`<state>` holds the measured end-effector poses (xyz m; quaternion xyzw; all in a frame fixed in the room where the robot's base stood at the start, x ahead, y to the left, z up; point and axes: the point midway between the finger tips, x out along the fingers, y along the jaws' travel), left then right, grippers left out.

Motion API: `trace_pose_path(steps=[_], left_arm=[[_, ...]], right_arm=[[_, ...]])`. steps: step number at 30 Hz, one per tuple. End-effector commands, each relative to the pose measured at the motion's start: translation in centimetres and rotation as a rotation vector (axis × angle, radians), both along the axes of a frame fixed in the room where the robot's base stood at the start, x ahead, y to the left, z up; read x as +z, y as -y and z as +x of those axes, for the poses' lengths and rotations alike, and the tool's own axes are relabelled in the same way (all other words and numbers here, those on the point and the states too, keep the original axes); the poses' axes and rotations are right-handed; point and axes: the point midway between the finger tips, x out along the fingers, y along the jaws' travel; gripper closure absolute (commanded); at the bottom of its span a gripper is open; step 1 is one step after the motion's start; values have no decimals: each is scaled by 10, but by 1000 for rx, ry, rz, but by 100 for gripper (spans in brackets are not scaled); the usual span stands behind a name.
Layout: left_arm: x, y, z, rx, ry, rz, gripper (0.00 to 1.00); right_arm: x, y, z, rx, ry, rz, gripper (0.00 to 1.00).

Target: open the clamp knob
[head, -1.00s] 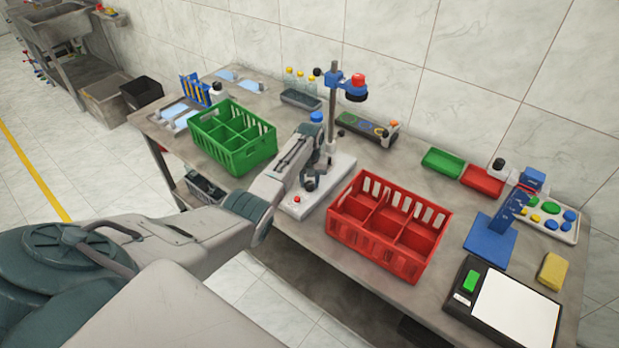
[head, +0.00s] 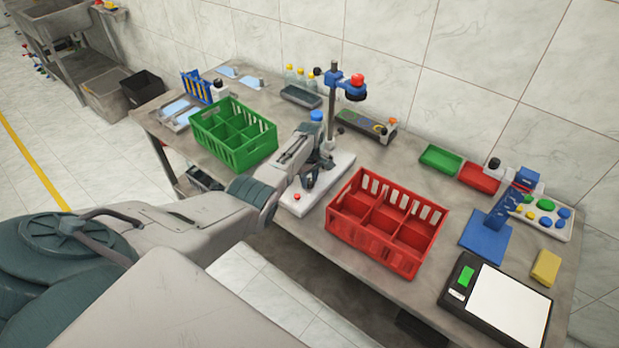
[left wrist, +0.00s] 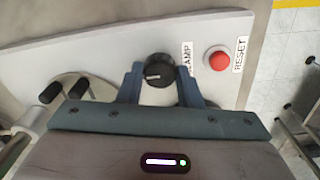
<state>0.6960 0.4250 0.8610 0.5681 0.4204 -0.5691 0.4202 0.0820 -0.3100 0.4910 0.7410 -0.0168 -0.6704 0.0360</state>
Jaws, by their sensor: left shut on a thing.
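The clamp knob (left wrist: 158,70) is a round black knob with a pale pointer mark, on the pale base plate of the fixture in the left wrist view. A partly covered label ending in "AMP" stands beside it. My left gripper (left wrist: 160,78) has one finger on each side of the knob and is shut on it. In the head view my left gripper (head: 312,172) is low over the fixture's white base (head: 292,205), and the knob is hidden there.
A red button (left wrist: 219,61) labelled RESET sits right of the knob. The fixture's post (head: 332,110) carries a blue and red head. A green crate (head: 235,150) stands left and a red crate (head: 345,238) right, both close to my left arm.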

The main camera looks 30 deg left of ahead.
Motion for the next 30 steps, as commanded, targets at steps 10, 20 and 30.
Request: trace_pose_path(steps=[10,20,30], left_arm=[[2,-1,2,40,5,2,91],[2,-1,2,39,5,2,56],[1,0,1,38,2,0,46]], right_arm=[[2,-2,0,-1,0,2,38],[2,-1,0,0,0,1,38],[2,2,0,1,0,-2,38]])
